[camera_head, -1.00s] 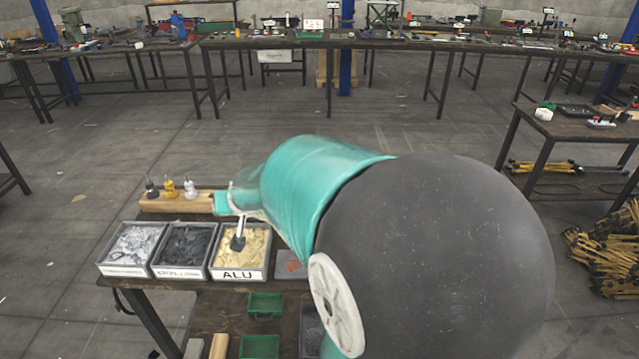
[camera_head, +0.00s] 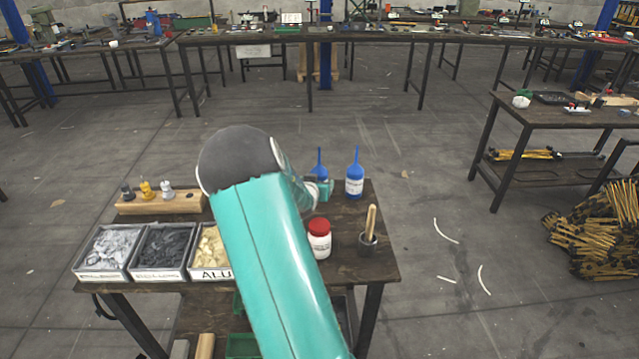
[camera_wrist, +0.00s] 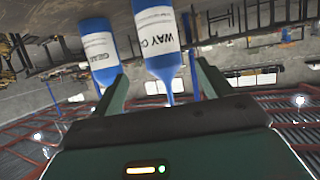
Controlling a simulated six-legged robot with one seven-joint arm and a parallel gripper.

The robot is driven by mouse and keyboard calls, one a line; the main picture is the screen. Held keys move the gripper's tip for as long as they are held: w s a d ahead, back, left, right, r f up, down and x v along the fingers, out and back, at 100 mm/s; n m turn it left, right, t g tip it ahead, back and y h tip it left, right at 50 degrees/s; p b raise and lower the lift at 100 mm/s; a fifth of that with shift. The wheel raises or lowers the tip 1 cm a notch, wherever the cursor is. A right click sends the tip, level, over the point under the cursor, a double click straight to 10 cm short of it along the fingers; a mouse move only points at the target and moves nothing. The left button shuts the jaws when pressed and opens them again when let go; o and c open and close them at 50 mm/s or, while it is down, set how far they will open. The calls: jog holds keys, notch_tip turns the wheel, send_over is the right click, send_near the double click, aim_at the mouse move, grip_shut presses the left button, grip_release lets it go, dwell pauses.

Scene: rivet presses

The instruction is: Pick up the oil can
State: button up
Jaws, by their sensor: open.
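Two blue oil cans with long thin spouts stand near the back right of the bench. In the head view, the right can (camera_head: 354,178) is in full sight. The left can (camera_head: 319,163) is partly hidden by my gripper (camera_head: 326,190). The wrist view is upside down. In it, one can (camera_wrist: 160,40) with a label beginning "WAY" shows between the open fingers of my gripper (camera_wrist: 160,85). Another labelled can (camera_wrist: 98,48) shows at the left, by the left finger. I cannot tell whether either finger touches a can.
A white jar (camera_head: 320,245) with a red lid and a pot (camera_head: 367,243) holding a wooden-handled tool stand in front of the cans. Labelled bins (camera_head: 104,277) and a wooden block (camera_head: 190,205) with small bottles are at the left.

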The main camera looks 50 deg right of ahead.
aim_at(320, 175)
jog(key=x, duration=0.9)
jog(key=shift+w+d+f, duration=0.2)
jog(key=shift+w+f, duration=0.05)
jog(key=shift+w, duration=0.05)
jog(key=shift+c, duration=0.5)
jog(key=c, duration=1.1)
jog(key=shift+r, duration=0.2)
